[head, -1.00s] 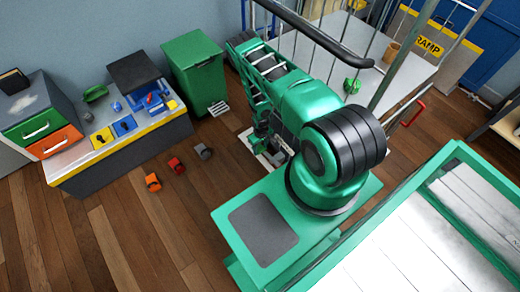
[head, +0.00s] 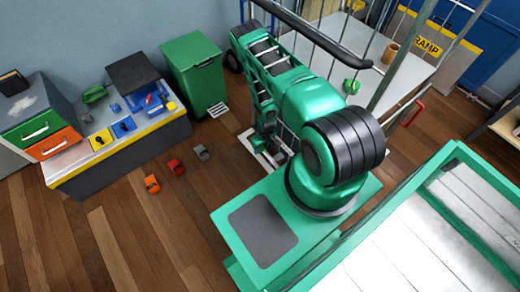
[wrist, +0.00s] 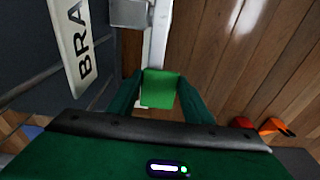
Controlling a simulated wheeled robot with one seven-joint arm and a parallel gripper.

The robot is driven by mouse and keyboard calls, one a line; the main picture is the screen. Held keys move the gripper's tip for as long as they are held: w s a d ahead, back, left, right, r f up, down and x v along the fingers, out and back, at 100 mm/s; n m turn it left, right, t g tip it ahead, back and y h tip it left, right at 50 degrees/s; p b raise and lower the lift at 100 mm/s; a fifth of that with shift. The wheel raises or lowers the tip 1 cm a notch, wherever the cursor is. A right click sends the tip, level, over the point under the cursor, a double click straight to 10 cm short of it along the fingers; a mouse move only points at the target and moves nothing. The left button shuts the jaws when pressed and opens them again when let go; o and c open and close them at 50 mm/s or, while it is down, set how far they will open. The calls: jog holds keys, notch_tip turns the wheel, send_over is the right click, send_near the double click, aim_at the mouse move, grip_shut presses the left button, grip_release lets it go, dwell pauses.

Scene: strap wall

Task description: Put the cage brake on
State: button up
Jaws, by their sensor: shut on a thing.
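In the wrist view, my gripper (wrist: 158,92) has its two dark green fingers on either side of a bright green block-shaped grip (wrist: 159,89) and is shut on it. The grip is in front of a pale upright bar (wrist: 157,45), and I cannot tell how they join. A white plate with the letters "BRA" (wrist: 78,45) is to the left, partly cut off. In the head view, the barred cage (head: 320,50) stands behind my arm.
A green bin (head: 195,70) and a low toy bench (head: 120,150) stand left of my arm.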

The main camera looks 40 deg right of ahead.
jog(key=shift+s+r, duration=0.35)
jog(key=shift+s, duration=0.7)
jog(key=o, duration=1.5)
jog(key=shift+w, duration=0.25)
